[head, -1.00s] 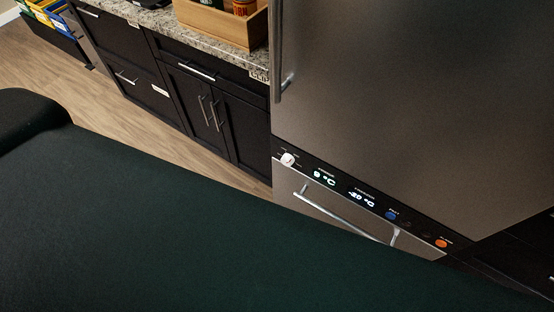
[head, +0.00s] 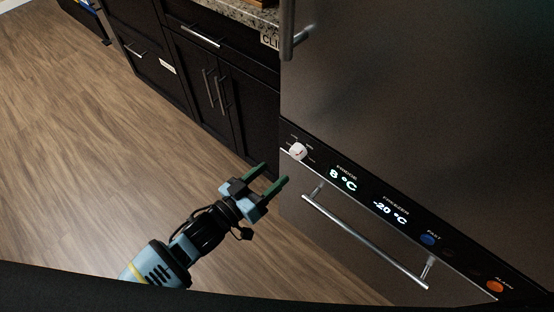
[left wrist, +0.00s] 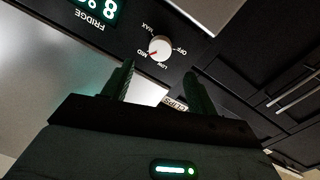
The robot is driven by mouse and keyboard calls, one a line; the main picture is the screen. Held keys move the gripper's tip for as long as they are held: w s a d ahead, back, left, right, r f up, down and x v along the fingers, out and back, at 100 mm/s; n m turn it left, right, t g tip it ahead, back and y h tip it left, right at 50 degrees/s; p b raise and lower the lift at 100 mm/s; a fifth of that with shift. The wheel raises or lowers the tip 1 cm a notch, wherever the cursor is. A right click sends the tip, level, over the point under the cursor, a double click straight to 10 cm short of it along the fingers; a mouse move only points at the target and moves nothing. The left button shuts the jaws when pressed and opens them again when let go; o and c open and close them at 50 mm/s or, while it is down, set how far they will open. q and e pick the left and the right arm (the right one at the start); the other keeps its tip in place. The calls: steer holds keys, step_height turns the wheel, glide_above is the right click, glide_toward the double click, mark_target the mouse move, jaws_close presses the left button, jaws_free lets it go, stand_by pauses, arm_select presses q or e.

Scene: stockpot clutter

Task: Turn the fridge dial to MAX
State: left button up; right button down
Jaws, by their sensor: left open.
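The fridge dial (head: 298,151) is a small white knob at the left end of the black control strip. My left gripper (head: 275,172) is open and empty, with green fingers, just left of and below the dial in the head view. In the left wrist view its fingertips (left wrist: 159,70) lie either side of the dial, apparently short of it. My right gripper is not in view.
The fridge display (head: 343,179) reads 8 °C and the freezer display (head: 389,211) reads -20 °C. A blue button (head: 428,239) and an orange button (head: 495,286) are further right. A drawer handle (head: 365,238) juts out below. Dark cabinets (head: 215,95) stand left; the floor is clear.

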mark_target(294, 154)
arm_select(q)
steer(key=shift+w, duration=0.1)
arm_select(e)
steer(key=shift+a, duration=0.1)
arm_select(q)
steer(key=x, duration=0.6)
steer(key=shift+w+d+b, duration=0.2)
steer(key=shift+w+b, duration=0.15)
steer(key=shift+b, duration=0.05)
steer(key=shift+w+d, duration=0.3)
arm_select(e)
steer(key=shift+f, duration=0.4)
arm_select(q)
steer(key=c, duration=1)
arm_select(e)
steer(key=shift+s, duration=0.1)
arm_select(q)
steer(key=shift+r+m, duration=0.1)
steer(key=shift+m, duration=0.2)
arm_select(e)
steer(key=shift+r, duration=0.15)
